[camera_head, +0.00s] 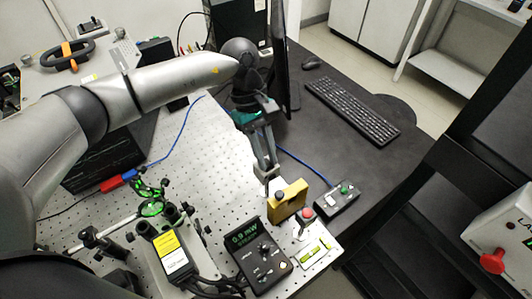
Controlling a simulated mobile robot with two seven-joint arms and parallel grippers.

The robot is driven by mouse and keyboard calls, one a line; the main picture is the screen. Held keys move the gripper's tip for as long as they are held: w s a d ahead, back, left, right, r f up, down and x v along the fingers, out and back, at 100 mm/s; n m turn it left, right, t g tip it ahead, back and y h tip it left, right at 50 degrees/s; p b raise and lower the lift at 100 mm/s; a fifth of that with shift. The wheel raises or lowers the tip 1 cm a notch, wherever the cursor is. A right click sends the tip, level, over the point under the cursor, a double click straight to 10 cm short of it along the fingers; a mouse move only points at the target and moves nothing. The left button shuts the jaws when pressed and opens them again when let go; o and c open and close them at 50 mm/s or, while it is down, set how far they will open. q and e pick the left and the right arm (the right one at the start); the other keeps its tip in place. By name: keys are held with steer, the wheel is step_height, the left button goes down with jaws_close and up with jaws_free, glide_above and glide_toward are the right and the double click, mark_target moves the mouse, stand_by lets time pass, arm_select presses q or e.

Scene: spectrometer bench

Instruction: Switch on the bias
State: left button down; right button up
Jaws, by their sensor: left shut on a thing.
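My left gripper (267,182) reaches down from the top and is shut at the upper left edge of a yellow block (290,203). The block has a dark round knob on its near face and stands at the right edge of the perforated bench. The fingertips are small here, and their exact contact with the block is hard to see. A small grey box (338,205) with a green part on top sits just right of the block, apart from the gripper. A blue cable runs to it. It may be the bias box; its switch position is too small to read. My right gripper is not in view.
A dark meter (260,262) with a lit green display stands in front. Optics (152,207) crowd the left. A keyboard (352,110) and monitor stand on the black desk.

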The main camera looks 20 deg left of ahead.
arm_select(q)
steer(key=shift+s+d+t+y+b, duration=0.15)
steer(key=shift+t+y+b, duration=0.15)
steer(key=shift+t+y, duration=0.25)
steer(key=shift+s+d+t+y+b, duration=0.15)
steer(key=shift+t+y+b, duration=0.15)
steer(key=shift+t+y, duration=0.25)
steer(key=shift+w, duration=0.1)
steer(key=c, duration=0.8)
jaws_free()
steer(key=shift+o, duration=0.2)
step_height(320, 180, up, 15)
steer(key=w+a+b, duration=0.1)
steer(key=shift+a, duration=0.3)
steer(key=shift+w, duration=0.1)
